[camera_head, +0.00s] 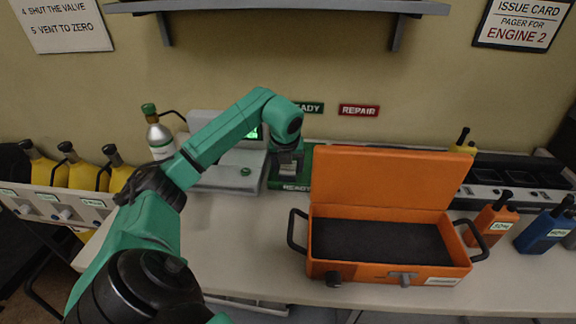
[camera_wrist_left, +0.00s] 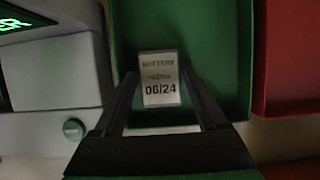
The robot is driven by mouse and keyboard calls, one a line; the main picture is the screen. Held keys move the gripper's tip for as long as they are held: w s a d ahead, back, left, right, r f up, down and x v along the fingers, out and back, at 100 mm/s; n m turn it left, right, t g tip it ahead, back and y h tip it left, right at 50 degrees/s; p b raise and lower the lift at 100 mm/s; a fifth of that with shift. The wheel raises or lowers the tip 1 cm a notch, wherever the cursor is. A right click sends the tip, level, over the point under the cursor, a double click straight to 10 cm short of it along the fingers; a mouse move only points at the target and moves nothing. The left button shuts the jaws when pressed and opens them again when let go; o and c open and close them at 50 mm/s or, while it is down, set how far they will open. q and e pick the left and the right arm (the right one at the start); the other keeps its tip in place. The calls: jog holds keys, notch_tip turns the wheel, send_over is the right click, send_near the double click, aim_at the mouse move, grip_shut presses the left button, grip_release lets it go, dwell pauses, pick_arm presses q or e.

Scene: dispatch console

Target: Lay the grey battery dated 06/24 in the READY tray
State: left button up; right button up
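The grey battery (camera_wrist_left: 160,92) with a pale label reading 06/24 lies between the fingers of my left gripper (camera_wrist_left: 160,76) in the left wrist view. The fingertips sit at its two side edges, and the gripper looks shut on it. The green READY tray (camera_wrist_left: 217,28) is right under the battery; whether the battery touches the tray floor I cannot tell. In the head view my left gripper (camera_head: 289,164) points down over the READY tray (camera_head: 290,187), whose far part is hidden by the arm and the orange case. My right gripper is not in view.
An open orange case (camera_head: 345,269) stands just right of the READY tray, its raised lid close by. A grey console (camera_head: 235,180) adjoins on the left. A red tray (camera_wrist_left: 284,60) lies right of the green one. Radios (camera_head: 493,222) stand far right.

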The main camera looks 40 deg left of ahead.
pick_arm(q)
jog(key=shift+r, duration=0.2)
jog(key=shift+s+r, duration=0.1)
jog(key=shift+r, duration=0.2)
jog(key=v, duration=1.1)
jog(key=shift+d, duration=0.2)
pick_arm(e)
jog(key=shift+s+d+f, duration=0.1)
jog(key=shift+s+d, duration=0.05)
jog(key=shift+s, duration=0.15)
pick_arm(q)
jog(key=shift+r, duration=0.1)
